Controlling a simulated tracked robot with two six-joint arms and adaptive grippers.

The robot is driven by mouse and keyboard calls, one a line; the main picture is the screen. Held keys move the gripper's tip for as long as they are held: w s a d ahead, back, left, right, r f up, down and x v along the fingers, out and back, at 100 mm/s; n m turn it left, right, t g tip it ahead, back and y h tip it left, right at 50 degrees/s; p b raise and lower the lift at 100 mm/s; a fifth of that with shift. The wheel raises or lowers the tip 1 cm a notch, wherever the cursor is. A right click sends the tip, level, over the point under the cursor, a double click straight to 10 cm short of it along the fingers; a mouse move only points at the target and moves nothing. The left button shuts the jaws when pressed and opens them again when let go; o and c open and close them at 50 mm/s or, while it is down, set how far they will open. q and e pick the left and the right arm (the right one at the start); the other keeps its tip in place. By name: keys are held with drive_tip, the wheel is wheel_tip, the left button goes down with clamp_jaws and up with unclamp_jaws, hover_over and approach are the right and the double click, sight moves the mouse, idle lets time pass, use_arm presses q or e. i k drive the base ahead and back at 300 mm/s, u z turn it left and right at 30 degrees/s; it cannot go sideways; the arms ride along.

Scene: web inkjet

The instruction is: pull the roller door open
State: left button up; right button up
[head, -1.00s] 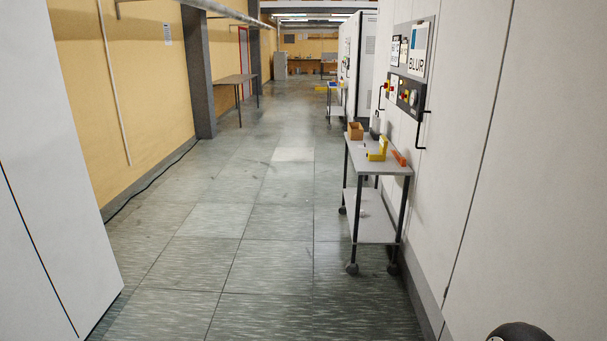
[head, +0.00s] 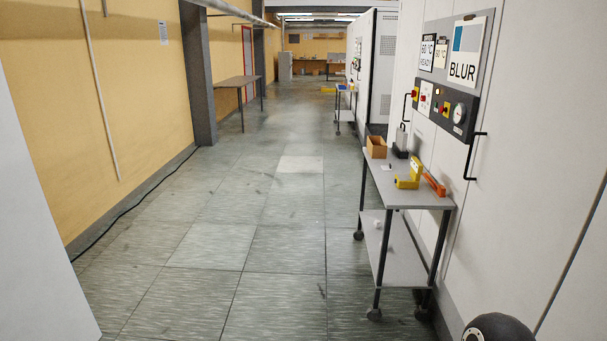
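No panel is plainly marked as the roller door. A long white cabinet wall (head: 535,120) runs along the right side with closed panels and thin seams. Two black bar handles are on it, one (head: 474,156) right of the control panel and one (head: 406,107) left of it. The panel (head: 444,106) carries buttons, a gauge and signs, one reading "BLUR". Neither gripper is in view. A dark rounded part, seemingly of my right arm, shows at the bottom right edge, well below the handles.
A grey wheeled cart (head: 412,198) stands against the cabinet wall, below the panel, with a box (head: 376,147), yellow tool (head: 409,174) and orange tool (head: 434,185) on top. A table (head: 238,82) stands at the left wall. The tiled aisle (head: 250,220) is clear.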

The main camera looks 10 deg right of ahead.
sight(537, 180)
drive_tip(key=z, duration=0.1)
drive_tip(key=i, duration=1.35)
drive_tip(key=z, duration=0.65)
drive_tip(key=i, duration=1.7)
drive_tip(key=z, duration=0.4)
